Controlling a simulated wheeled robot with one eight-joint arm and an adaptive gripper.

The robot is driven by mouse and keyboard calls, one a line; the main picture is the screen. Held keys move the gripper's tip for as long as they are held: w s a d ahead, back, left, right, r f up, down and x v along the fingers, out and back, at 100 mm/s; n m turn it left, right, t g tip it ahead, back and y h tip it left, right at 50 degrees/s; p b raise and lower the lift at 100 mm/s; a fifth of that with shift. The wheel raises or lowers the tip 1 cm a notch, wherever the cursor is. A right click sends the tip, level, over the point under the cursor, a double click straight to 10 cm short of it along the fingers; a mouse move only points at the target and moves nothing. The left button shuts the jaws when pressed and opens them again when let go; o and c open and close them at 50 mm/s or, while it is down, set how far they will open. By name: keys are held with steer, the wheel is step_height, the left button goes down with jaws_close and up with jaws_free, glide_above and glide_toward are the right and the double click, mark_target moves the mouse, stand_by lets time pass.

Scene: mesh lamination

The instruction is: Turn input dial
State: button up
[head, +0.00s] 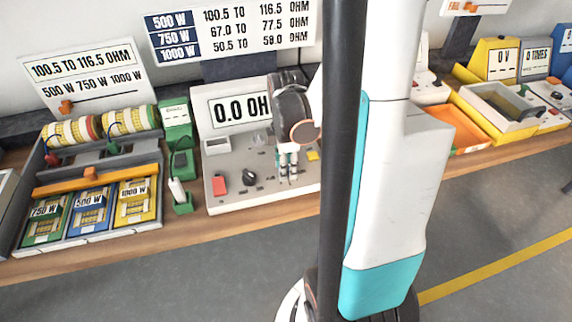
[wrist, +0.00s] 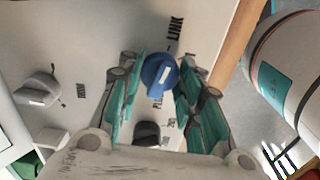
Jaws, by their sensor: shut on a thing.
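A round blue dial (wrist: 160,77) with a white mark sits on the pale panel of the tester (head: 232,192), in the middle of the wrist view. My gripper (wrist: 158,66) has its teal fingers on either side of this dial and is shut on it. In the head view my gripper (head: 288,178) points down at the right part of the tester's panel, and I cannot make out the blue dial there. Lettering beside the dial is partly covered by the fingers.
A grey knob (wrist: 40,90) and a dark knob (wrist: 147,133) sit near the dial. A red part (head: 219,184) is on the panel's left. A green holder (head: 183,205) and a tray of coloured packs (head: 88,207) stand left. An orange tray (head: 452,128) stands right.

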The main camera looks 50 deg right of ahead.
steer(key=m, duration=1.1)
steer(key=shift+m, duration=0.3)
steer(key=m, duration=1.1)
steer(key=shift+m, duration=0.3)
steer(key=o, duration=1.1)
